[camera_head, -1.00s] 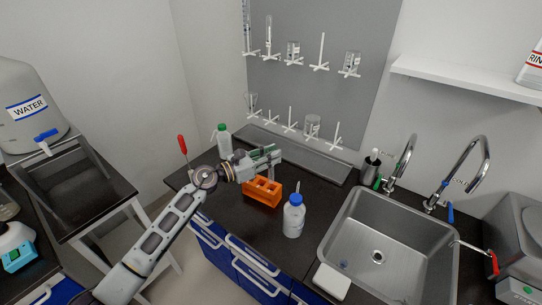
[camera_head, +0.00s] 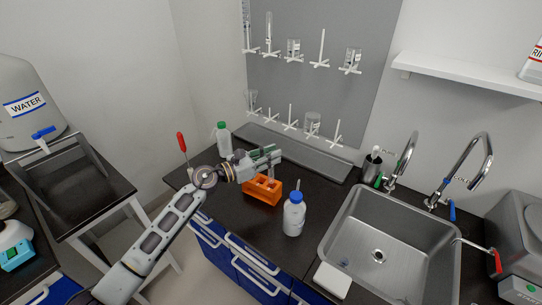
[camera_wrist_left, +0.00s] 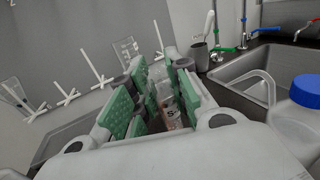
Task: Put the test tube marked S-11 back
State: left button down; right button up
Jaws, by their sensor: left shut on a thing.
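My left gripper (camera_head: 268,157) is over the counter, just above and behind the orange test tube rack (camera_head: 262,190). In the left wrist view its green-padded fingers (camera_wrist_left: 155,102) are shut on a clear test tube (camera_wrist_left: 169,112). The tube carries a pale label with a dark mark that starts like an S; the rest is hidden by the fingers. In the head view the tube is hard to make out. The rack stands on the dark counter with open holes on top. My right gripper is not in view.
A white bottle with a blue cap (camera_head: 294,214) stands to the right of the rack. A green-capped bottle (camera_head: 223,139) stands behind the gripper. The steel sink (camera_head: 340,232) is at the right. A drying rack with glassware (camera_head: 312,124) hangs on the back wall.

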pick_arm(q)
jog(key=c, duration=1.3)
grip_release()
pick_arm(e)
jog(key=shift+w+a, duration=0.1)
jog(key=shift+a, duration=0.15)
pick_arm(q)
jog(key=shift+r, duration=0.25)
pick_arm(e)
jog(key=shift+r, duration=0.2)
pick_arm(q)
jog(key=shift+r+b+v, duration=0.15)
jog(key=shift+b+v, duration=0.2)
jog(key=shift+v, duration=2.65)
jog(key=shift+r+b+v, duration=0.15)
jog(key=shift+b+v, duration=0.2)
jog(key=shift+v, duration=2.7)
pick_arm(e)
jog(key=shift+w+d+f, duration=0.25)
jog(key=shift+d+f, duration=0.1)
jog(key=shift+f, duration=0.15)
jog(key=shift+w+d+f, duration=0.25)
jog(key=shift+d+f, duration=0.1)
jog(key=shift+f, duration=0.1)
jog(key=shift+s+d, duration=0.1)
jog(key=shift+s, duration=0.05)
